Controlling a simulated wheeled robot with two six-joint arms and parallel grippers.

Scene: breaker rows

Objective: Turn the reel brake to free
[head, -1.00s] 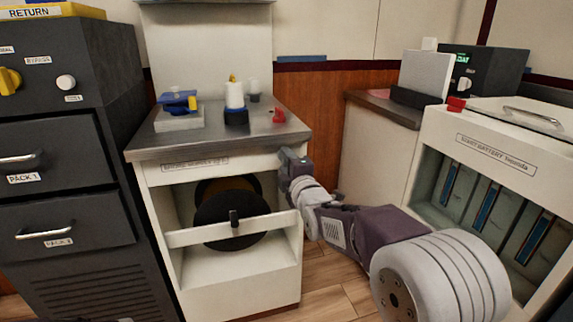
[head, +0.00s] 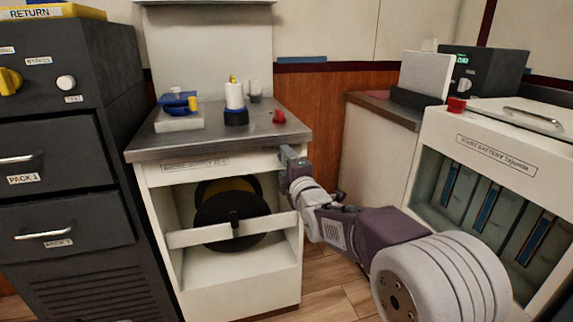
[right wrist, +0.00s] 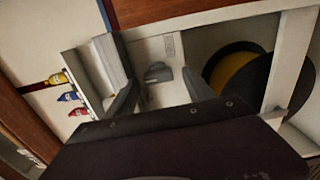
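The reel brake appears to be a small grey knob (right wrist: 158,73) on the pale cabinet face, below a small label, in the right wrist view. My right gripper (right wrist: 161,92) is open, its two dark fingers apart on either side of the knob in that picture. I cannot tell whether they touch it. In the head view my right gripper (head: 287,160) is at the upper right front of the reel cabinet (head: 160,205) and hides the knob. The black and yellow reel (head: 232,212) sits inside the cabinet. My left gripper is not in view.
A white bar (head: 195,236) with a black catch crosses the cabinet opening. Small blue, white and red items stand on the metal top (head: 200,140). A dark drawer cabinet (head: 60,130) stands at left, a battery cabinet (head: 430,155) at right. Coloured plugs (right wrist: 68,97) show in the wrist view.

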